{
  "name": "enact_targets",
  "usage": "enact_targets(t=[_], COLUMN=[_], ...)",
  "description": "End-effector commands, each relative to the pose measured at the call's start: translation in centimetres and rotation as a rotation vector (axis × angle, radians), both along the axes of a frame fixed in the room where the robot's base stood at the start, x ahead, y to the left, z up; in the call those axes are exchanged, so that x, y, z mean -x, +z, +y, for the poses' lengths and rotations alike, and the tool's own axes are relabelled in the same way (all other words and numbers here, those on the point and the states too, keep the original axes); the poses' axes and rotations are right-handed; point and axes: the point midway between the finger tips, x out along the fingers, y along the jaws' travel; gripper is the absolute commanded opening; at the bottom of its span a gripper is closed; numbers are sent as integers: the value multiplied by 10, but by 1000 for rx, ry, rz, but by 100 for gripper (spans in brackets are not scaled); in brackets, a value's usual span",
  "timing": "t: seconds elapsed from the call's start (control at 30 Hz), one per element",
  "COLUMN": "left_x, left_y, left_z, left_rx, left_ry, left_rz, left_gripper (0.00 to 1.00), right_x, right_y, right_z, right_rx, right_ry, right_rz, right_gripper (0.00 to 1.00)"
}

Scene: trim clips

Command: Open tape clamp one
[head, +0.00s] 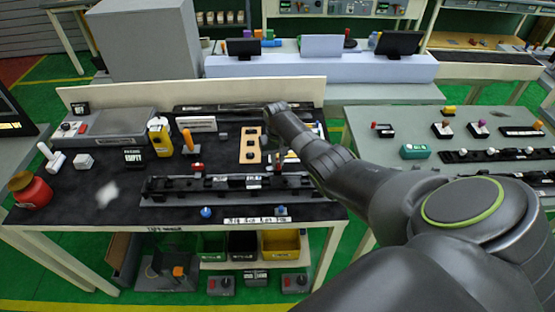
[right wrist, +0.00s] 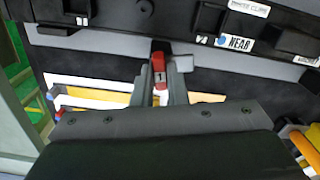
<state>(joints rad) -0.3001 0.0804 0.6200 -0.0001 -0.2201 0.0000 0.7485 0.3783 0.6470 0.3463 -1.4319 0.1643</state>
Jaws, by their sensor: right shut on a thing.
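Tape clamp one shows in the right wrist view as a red lever (right wrist: 159,68) marked "1", beside the long dark fixture. My right gripper (right wrist: 161,92) has its two grey fingers on either side of this lever and is shut on it. In the head view my right gripper (head: 281,156) reaches down at the right part of the black fixture rail (head: 225,187). The clamp is mostly hidden there by my gripper and wrist. My left gripper is not in view.
A tan board (head: 250,140) with dark holes lies just behind.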

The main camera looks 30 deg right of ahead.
Motion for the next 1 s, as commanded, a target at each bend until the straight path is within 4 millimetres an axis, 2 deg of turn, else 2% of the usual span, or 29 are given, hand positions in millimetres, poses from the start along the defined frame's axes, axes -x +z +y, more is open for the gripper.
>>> enact_targets(t=[0.03,0.07,0.23,0.67,0.87,1.0], left_x=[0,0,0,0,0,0], left_y=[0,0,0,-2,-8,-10], left_z=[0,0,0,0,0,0], left_rx=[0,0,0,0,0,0], left_ry=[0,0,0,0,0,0], left_rz=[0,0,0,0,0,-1], left_gripper=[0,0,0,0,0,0], right_x=[-1,-1,-1,-1,-1,-2], right_y=[1,1,1,6,26,50], right_z=[0,0,0,0,0,-1], right_rx=[1,1,1,0,1,2], right_ry=[1,1,1,1,2,3], right_rz=[-4,-4,-3,-2,-5,-7], right_gripper=[0,14,35,35,35,35])
